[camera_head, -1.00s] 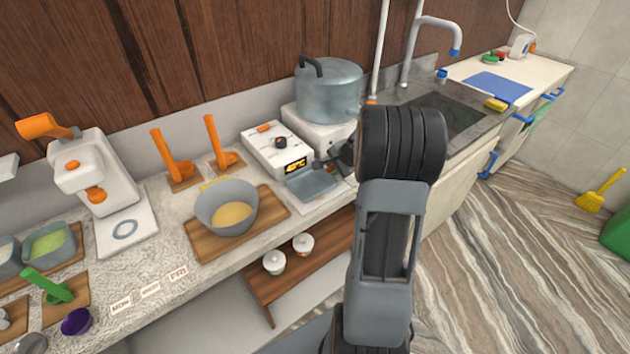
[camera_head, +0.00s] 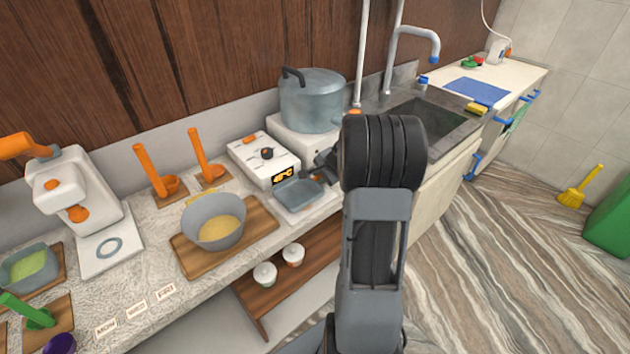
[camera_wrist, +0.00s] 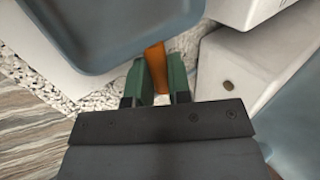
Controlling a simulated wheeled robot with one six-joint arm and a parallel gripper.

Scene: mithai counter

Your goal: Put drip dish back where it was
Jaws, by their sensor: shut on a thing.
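The drip dish (camera_head: 297,193) is a shallow blue-grey square dish with an orange handle. In the head view it is over a white plate (camera_head: 318,207) at the counter's front edge, right of the bowl. It looks slightly raised above that plate; the exact gap is unclear. My gripper (camera_wrist: 157,84) has green fingers shut on the orange handle in the wrist view, where the dish (camera_wrist: 110,35) fills the upper left. In the head view my gripper (camera_head: 322,172) is dark and partly hidden behind my arm.
A white box with a lit display (camera_head: 262,155) stands just behind the dish. A large pot (camera_head: 312,103) sits on a white unit behind my gripper. A grey bowl (camera_head: 205,235) on a wooden board is to the left. The sink (camera_head: 430,118) is to the right.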

